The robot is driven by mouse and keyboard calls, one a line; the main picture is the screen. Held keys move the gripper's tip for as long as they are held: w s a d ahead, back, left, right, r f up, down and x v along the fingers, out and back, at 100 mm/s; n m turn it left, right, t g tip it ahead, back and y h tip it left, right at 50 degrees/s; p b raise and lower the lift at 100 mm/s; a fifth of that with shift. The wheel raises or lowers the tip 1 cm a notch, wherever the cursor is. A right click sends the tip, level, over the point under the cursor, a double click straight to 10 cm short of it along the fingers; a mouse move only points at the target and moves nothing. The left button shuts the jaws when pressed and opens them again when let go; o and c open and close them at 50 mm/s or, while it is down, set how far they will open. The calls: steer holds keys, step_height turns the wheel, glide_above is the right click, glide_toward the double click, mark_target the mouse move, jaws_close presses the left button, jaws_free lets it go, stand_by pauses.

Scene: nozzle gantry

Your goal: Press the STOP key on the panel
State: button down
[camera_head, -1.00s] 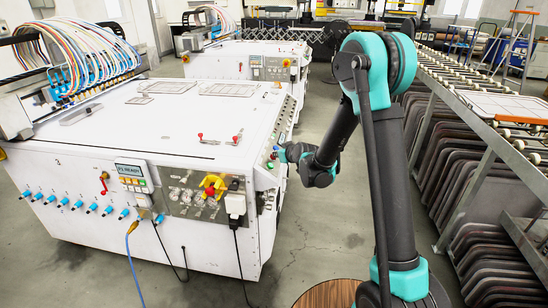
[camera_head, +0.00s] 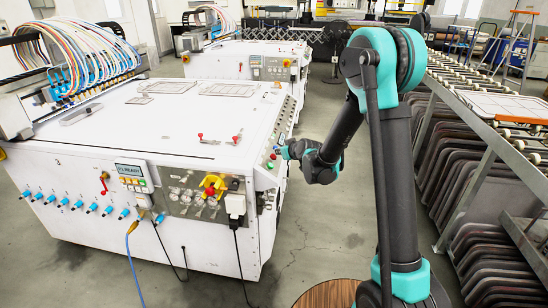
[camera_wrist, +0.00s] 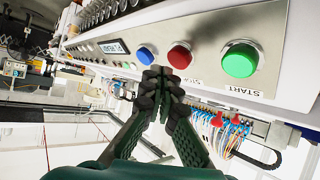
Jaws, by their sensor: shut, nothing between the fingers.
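The panel (camera_wrist: 275,32) is a brushed metal strip with a blue button (camera_wrist: 146,54), a red button (camera_wrist: 180,55) and a green button (camera_wrist: 240,59) in a row. A STOP label (camera_wrist: 194,81) stands beside the red button, the STOP key, and a START label (camera_wrist: 245,92) beside the green one. My gripper (camera_wrist: 156,80) is shut and empty. In the wrist view its tips show just below the blue and red buttons; contact cannot be told. In the head view my gripper (camera_head: 286,151) is just right of the white machine's (camera_head: 160,120) corner.
A small display (camera_wrist: 113,47) sits farther along the panel. The machine's front has a keypad display (camera_head: 131,171) and a red knob on yellow (camera_head: 213,186). A rack with rollers (camera_head: 475,90) stands at the right. Grey floor (camera_head: 300,235) is clear between them.

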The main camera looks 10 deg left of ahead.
steer(key=shift+r, duration=0.1)
steer(key=shift+d+r, duration=0.75)
steer(key=shift+r, duration=0.25)
steer(key=shift+d+r, duration=0.7)
steer(key=shift+r, duration=0.25)
